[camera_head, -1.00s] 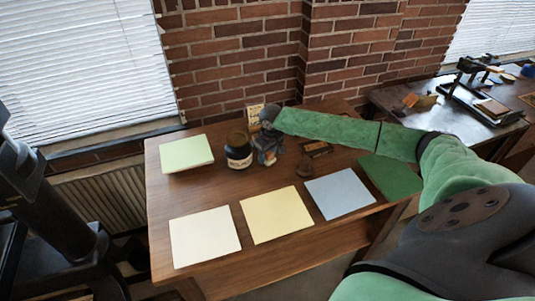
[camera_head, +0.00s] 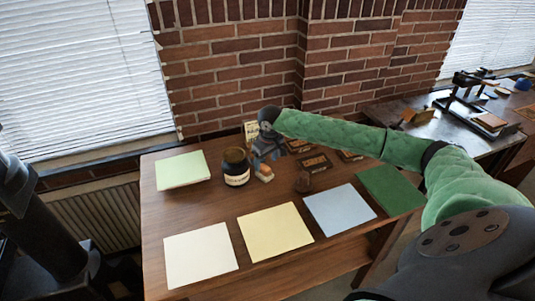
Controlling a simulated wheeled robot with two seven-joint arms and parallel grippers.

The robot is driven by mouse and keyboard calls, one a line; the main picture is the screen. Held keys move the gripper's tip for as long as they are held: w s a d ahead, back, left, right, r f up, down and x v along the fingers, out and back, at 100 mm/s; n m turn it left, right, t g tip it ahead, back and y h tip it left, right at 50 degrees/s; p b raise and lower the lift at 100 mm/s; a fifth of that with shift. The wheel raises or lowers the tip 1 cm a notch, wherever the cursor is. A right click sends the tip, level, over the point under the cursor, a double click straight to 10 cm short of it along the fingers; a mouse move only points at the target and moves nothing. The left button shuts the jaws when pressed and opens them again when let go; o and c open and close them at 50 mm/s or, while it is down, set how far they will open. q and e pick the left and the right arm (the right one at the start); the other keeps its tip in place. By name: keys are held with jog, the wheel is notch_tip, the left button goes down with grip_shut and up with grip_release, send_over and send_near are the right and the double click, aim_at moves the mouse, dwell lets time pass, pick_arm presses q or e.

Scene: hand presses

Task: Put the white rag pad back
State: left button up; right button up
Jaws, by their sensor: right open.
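The wooden desk (camera_head: 205,215) holds a flat white square (camera_head: 200,255) at its front left. A small block (camera_head: 264,172) with an orange-brown top and pale side sits just below my right gripper. I cannot tell which of these, if either, is the white rag pad. My right gripper (camera_head: 264,157) is open over the back middle of the desk, close to the small block. Whether it touches the block cannot be told. My left gripper is out of view.
A dark labelled jar (camera_head: 236,167) stands just left of my right gripper. A pale green stack (camera_head: 182,170), yellow (camera_head: 275,232), blue (camera_head: 340,208) and green (camera_head: 390,189) squares, a brown knob (camera_head: 302,182) and dark trays (camera_head: 315,163) share the desk. A brick wall stands behind.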

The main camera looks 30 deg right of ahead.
aim_at(268, 169)
jog(key=r, duration=0.1)
jog(key=r+b, duration=0.1)
jog(key=r, duration=0.2)
jog(key=shift+s+r+b, duration=0.3)
jog(key=shift+r+b, duration=0.05)
jog(key=shift+r, duration=0.05)
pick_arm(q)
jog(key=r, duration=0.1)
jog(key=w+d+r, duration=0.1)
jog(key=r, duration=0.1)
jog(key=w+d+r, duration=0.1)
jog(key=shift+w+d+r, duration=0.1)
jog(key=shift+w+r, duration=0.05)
pick_arm(e)
jog(key=shift+s+r, duration=0.1)
jog(key=shift+r, duration=0.7)
